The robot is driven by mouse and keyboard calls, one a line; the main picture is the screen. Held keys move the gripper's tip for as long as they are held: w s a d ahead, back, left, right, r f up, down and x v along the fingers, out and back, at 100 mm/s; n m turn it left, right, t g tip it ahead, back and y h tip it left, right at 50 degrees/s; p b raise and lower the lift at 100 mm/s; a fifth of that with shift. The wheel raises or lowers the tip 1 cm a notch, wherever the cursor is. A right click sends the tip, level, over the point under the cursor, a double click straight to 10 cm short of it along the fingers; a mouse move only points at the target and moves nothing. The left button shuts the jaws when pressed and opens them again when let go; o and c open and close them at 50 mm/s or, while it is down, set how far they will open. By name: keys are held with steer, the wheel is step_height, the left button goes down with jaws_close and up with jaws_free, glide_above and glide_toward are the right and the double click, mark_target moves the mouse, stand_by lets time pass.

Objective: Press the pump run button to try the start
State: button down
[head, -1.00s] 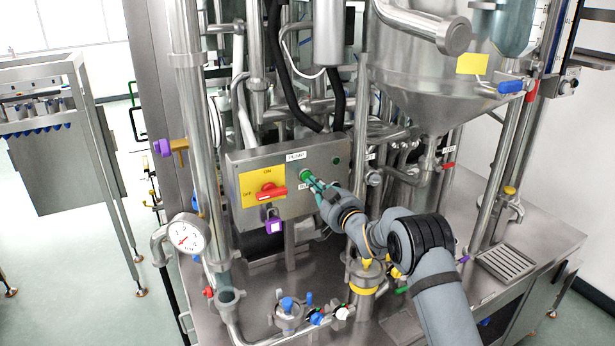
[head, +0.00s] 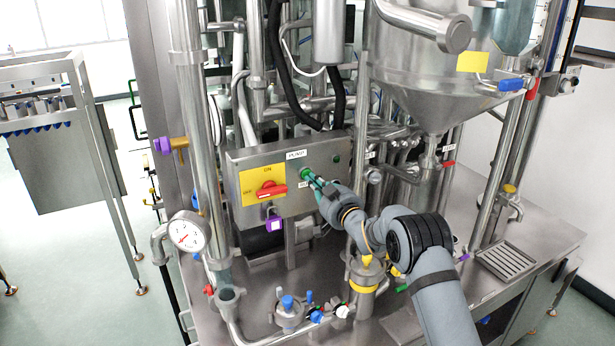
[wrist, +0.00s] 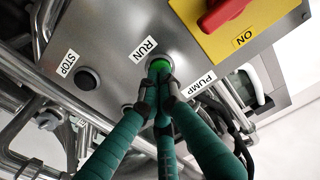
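The grey control box (head: 300,207) stands in the middle of the head view with a PUMP label. Its green run button (head: 305,174) shows beside my gripper (head: 314,181). In the wrist view the green run button (wrist: 160,65) sits next to the RUN label (wrist: 143,48). My green-sleeved fingers (wrist: 160,85) are together, with their tips at the button's lower edge and covering part of it. They look empty. Whether they touch or press it I cannot tell. A dark stop button (wrist: 87,79) sits to the left by the STOP label (wrist: 70,62).
A red rotary switch (head: 270,191) on a yellow plate (head: 250,184) is left of the button, its handle roughly level. A purple padlock (head: 274,224) hangs below. Pipes, a gauge (head: 187,233) and a steel hopper (head: 420,90) crowd around the box.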

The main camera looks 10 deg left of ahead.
steer(key=shift+w+a+f+b, duration=0.1)
steer(key=shift+w+a+b, duration=0.1)
steer(key=shift+b, duration=0.35)
steer(key=shift+w+a+b, duration=0.25)
steer(key=shift+w+b, duration=0.15)
steer(key=shift+w, duration=0.1)
stand_by(1.2)
steer(key=b+v, duration=0.5)
steer(key=shift+s+d, duration=0.15)
steer(key=shift+s, duration=0.05)
stand_by(0.4)
stand_by(0.6)
